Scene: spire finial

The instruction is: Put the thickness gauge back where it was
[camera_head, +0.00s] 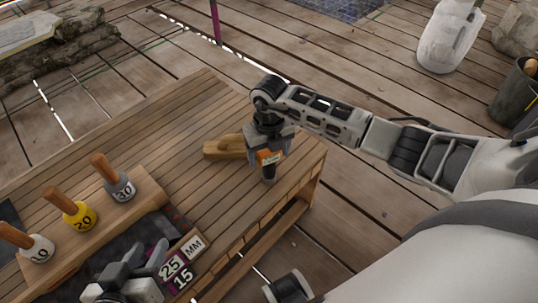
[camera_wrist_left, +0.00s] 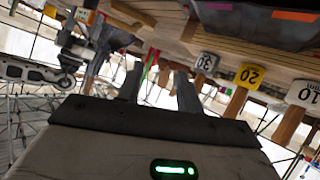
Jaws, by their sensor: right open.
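Several numbered pieces with wooden handles stand in a wooden rack (camera_head: 95,235): a white one marked 10 (camera_head: 38,249), a yellow one marked 20 (camera_head: 79,216) and a grey one marked 30 (camera_head: 121,187). I cannot tell which object is the thickness gauge. My right gripper (camera_head: 270,153) is open over the table, pointing down around an orange, labelled thing (camera_head: 268,158) with a dark lower end; whether it touches this is unclear. My left gripper (camera_head: 148,262) is open and empty beside the number blocks; its spread fingers show in the left wrist view (camera_wrist_left: 158,88).
A wooden tool-like block (camera_head: 226,147) lies on the slatted table (camera_head: 195,125), left of my right gripper. Blocks marked 25 (camera_head: 172,266), 15 (camera_head: 183,278) and MM (camera_head: 194,246) sit near the front edge. A bucket (camera_head: 513,92) stands far right. The table's back left is clear.

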